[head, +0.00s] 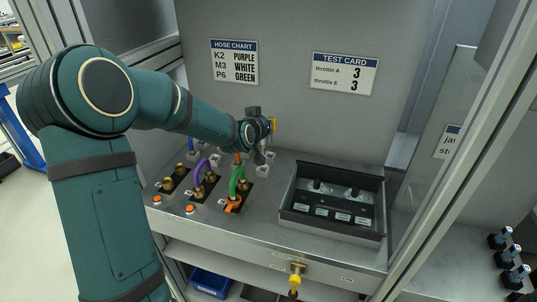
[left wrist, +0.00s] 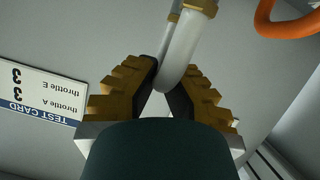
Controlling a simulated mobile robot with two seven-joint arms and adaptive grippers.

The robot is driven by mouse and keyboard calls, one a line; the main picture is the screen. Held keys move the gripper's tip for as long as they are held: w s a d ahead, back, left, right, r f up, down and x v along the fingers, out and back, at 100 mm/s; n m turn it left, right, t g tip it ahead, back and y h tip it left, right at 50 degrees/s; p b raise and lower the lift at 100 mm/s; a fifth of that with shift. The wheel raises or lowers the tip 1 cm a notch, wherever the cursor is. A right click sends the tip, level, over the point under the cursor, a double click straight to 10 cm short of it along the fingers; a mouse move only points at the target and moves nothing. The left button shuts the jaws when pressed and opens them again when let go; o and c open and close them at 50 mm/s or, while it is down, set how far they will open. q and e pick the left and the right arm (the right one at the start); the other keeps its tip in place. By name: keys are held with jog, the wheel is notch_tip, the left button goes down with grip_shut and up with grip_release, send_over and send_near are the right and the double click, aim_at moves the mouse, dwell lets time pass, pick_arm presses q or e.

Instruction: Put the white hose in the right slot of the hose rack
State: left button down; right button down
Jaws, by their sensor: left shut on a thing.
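My left gripper (left wrist: 171,76) is shut on the white hose (left wrist: 186,48), a bent pale tube with a brass fitting at the top of the left wrist view. In the head view my left gripper (head: 270,127) is held above the back of the metal panel, close to the rear wall. The hose is not clear there, hidden by the gripper and wrist. Small pale blocks (head: 262,170) stand on the panel below the gripper; I cannot tell whether they belong to the hose rack. My right gripper is in neither view.
A purple hose (head: 201,163) and a green hose (head: 238,178) loop up from ports on the panel. An open grey box (head: 287,222) stands to their right. A yellow-capped valve (head: 296,279) sits on the front face. An orange hose (left wrist: 284,28) shows at upper right in the wrist view.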

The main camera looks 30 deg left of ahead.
aim_at(262, 147)
pick_arm(q)
jog(key=shift+f+b, duration=0.65)
jog(key=shift+f, duration=3.2)
jog(key=shift+r, duration=0.1)
jog(key=c, duration=1.1)
grip_release()
jog(key=shift+c, duration=0.2)
